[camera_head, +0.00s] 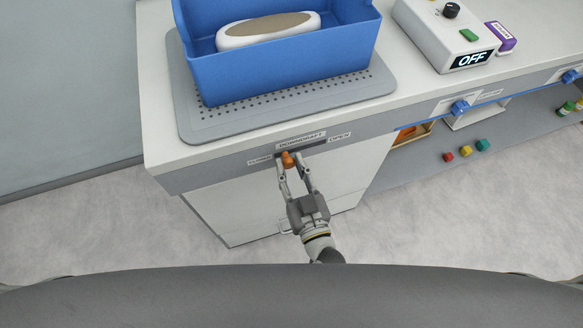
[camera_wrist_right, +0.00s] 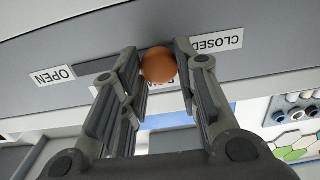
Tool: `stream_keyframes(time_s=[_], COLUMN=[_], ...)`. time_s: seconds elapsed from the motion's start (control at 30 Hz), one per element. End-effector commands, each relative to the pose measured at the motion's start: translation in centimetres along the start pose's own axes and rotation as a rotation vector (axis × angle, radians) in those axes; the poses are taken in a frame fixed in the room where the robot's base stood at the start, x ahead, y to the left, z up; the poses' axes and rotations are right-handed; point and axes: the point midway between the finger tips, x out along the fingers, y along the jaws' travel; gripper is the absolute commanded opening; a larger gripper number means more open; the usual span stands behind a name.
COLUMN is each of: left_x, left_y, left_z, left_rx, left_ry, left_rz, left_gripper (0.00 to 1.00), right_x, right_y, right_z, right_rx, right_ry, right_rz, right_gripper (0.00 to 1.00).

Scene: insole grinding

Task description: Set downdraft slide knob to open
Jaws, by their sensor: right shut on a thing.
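The orange slide knob (camera_head: 288,158) sits on the front edge of the bench, in a dark slot below the DOWNDRAFT label (camera_head: 301,140). It is near the left end of the slot, on the side of the CLOSED label (camera_head: 259,161); the OPEN label (camera_head: 340,138) is to the right. My right gripper (camera_head: 293,167) is shut on the knob. In the right wrist view the picture is turned over: the knob (camera_wrist_right: 159,65) is between the fingertips, with CLOSED (camera_wrist_right: 216,43) at right and OPEN (camera_wrist_right: 52,76) at left. My left gripper is not in view.
A blue bin (camera_head: 285,66) holding a white-and-tan insole piece stands on a grey perforated plate (camera_head: 205,132). A control box (camera_head: 440,35) reads OFF. Blue knobs (camera_head: 460,107) sit along the bench front at right. Small coloured items (camera_head: 466,151) lie below.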

Motion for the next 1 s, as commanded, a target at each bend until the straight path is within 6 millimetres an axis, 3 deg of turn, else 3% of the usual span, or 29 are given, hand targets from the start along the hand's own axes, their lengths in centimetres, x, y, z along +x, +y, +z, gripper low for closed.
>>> stream_keyframes(time_s=[0.27, 0.5, 0.63, 1.0], left_x=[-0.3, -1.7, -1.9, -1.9], left_y=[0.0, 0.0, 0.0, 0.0], left_z=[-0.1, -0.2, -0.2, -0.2], left_rx=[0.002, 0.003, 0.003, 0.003], left_ry=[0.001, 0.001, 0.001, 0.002], left_rz=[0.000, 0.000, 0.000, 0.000], left_gripper=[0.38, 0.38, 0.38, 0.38], right_x=[0.0, 0.0, -0.1, 0.0], right_y=[0.6, 5.8, 7.8, 8.7], right_z=[-0.1, -0.1, 0.0, 0.0], right_rx=[-0.002, -0.008, -0.003, -0.002], right_ry=[0.000, -0.002, -0.002, 0.000], right_rz=[0.000, -0.001, 0.000, 0.004], right_gripper=[0.00, 0.00, 0.00, 0.00])
